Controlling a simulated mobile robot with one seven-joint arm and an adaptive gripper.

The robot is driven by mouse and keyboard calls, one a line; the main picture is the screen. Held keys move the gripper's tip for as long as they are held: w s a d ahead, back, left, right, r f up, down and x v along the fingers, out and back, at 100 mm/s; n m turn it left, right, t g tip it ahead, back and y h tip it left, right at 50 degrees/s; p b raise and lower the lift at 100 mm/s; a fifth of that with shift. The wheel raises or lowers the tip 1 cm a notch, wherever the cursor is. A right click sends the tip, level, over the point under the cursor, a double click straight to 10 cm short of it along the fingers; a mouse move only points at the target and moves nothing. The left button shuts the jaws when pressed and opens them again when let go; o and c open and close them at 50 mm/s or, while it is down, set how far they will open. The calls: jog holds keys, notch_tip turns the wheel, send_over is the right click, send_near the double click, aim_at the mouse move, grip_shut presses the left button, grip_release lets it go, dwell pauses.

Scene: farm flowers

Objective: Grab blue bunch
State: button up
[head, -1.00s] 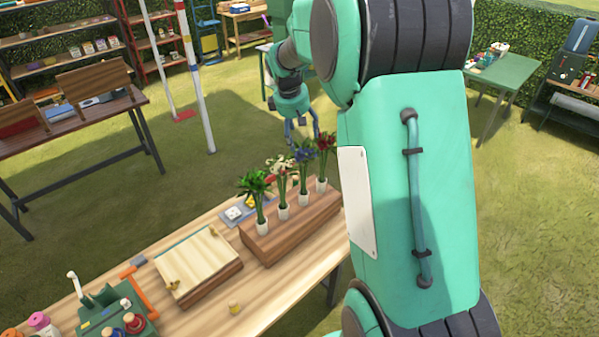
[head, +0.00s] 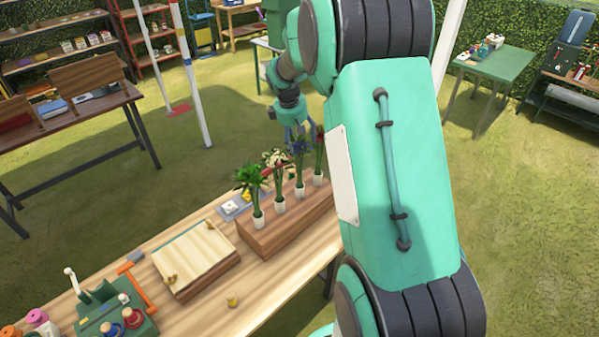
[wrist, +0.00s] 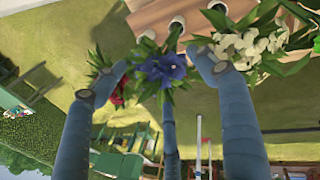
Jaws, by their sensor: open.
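The blue bunch (head: 300,147) stands upright in a white pot, third from the left in the row on a wooden block. My gripper (head: 297,133) is just above it and partly covers it. In the wrist view the blue bunch (wrist: 165,69) shows between the open fingers of my gripper (wrist: 160,70), with a third finger below it. No finger is closed on it.
White flowers (wrist: 245,45) are close to the right finger and red flowers (wrist: 112,85) lie behind the left finger. A green-leaved bunch (head: 251,182) stands at the row's left end. The block (head: 285,232) sits on a wooden table (head: 262,290).

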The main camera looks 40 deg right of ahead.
aim_at(300, 150)
jog(key=shift+x, duration=0.85)
jog(key=shift+x, duration=2.65)
jog(key=shift+w, duration=0.1)
jog(key=shift+c, duration=0.3)
jog(key=c, duration=1.6)
jog(key=shift+r, duration=0.1)
